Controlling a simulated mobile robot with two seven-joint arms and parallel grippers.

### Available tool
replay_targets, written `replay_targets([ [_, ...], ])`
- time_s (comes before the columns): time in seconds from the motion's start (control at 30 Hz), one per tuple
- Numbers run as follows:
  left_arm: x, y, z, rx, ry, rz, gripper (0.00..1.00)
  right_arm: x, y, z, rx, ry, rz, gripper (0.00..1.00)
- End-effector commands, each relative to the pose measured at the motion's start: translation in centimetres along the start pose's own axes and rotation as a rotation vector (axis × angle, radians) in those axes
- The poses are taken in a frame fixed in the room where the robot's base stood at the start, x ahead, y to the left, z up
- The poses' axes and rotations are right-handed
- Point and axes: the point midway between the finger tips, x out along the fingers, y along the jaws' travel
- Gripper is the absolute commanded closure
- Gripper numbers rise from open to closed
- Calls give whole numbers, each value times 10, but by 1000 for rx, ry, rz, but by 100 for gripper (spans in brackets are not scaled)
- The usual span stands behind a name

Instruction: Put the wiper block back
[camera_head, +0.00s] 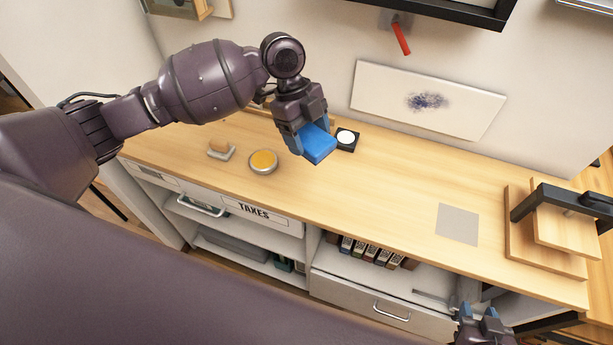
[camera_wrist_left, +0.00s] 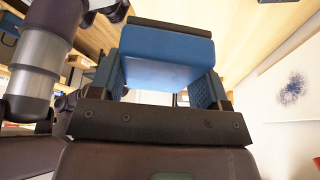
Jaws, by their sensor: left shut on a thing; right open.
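The blue wiper block (camera_head: 319,144) is in the jaws of my left gripper (camera_head: 302,135), which is shut on it. In the head view the block appears in front of the counter's left-middle part; its height over the wood is hard to tell. The left wrist view shows the blue block (camera_wrist_left: 166,58), with a dark strip along its top edge, between both fingers. A white board (camera_head: 428,99) with a dark blue smudge is at the wall; the left wrist view shows it at right (camera_wrist_left: 290,92). My right gripper (camera_head: 482,322) is open and empty below the counter's front edge.
On the wooden counter (camera_head: 390,190) are a yellow-topped round dish (camera_head: 263,161), a small tan-topped block (camera_head: 221,149), a black square with a white disc (camera_head: 347,138) and a flat grey square (camera_head: 458,224). A wooden stand with a dark clamp (camera_head: 545,240) is at right. The middle is clear.

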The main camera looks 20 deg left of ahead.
Motion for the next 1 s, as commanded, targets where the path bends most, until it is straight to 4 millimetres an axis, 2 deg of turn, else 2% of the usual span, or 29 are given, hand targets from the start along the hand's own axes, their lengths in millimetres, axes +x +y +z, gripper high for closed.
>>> replay_targets([
  [0.1,26,0,10,-3,2,2,52,1,0,2,-1,-4,0,57],
  [0.4,81,0,34,-4,0,1,52,6,-1,-2,-2,7,-3,57],
  [0.5,91,0,38,-3,0,0,52,7,-1,-5,-3,13,-3,57],
  [0.77,105,0,44,-2,0,0,52,7,-1,-8,-3,21,-4,57],
  [1.0,134,0,55,-4,1,0,52,5,-1,-3,-2,13,-3,57],
])
